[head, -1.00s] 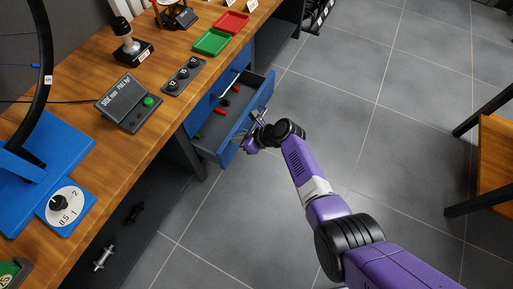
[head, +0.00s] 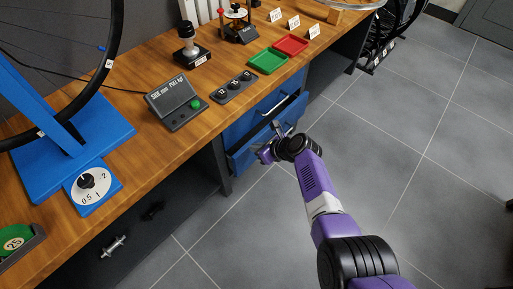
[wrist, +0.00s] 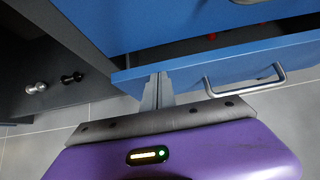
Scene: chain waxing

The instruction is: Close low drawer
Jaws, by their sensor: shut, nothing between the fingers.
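The low drawer (head: 242,157) has a blue front and stands partly open under the workbench. In the wrist view its front (wrist: 190,68) juts out below the blue panel above, with a dark gap between them. Its metal bar handle (wrist: 246,86) is to the right of my fingers. My gripper (wrist: 157,78) is shut and empty, with its fingertips at the drawer front, left of the handle. They seem to touch the front. In the head view my gripper (head: 277,130) is at the outer side of the drawer, partly hiding it.
A small red item (wrist: 212,36) shows inside the drawer gap. The wooden workbench (head: 145,140) above carries a green tray (head: 268,62), a red tray (head: 290,45) and a scale-like box (head: 175,103). The grey tiled floor (head: 400,130) to the right is open.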

